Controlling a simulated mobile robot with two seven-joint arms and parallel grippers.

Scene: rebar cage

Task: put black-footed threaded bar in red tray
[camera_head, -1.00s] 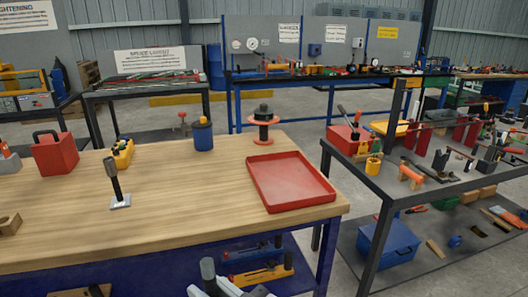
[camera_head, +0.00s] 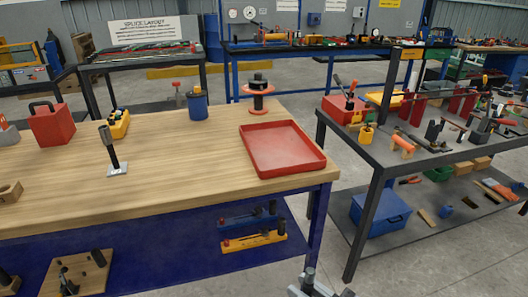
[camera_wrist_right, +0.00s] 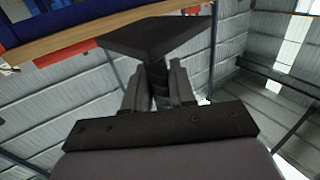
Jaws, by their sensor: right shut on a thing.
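The red tray (camera_head: 283,148) lies empty near the right end of the wooden workbench. My right gripper (camera_head: 312,290) is at the bottom edge of the head view, low in front of the bench, partly cut off. In the right wrist view its two fingers (camera_wrist_right: 160,88) are shut on a dark bar that has a wide black foot (camera_wrist_right: 158,38), the black-footed threaded bar. The bar's top end (camera_head: 308,278) shows in the head view. Another bar (camera_head: 112,150), with a pale grey foot, stands upright on the bench left of the tray. My left gripper is not in view.
A red-and-black spool (camera_head: 258,95) stands just behind the tray. A blue can (camera_head: 198,107), a yellow holder (camera_head: 119,125) and a red box (camera_head: 50,123) stand farther left. A crowded dark table (camera_head: 372,152) is at the right, across a gap.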

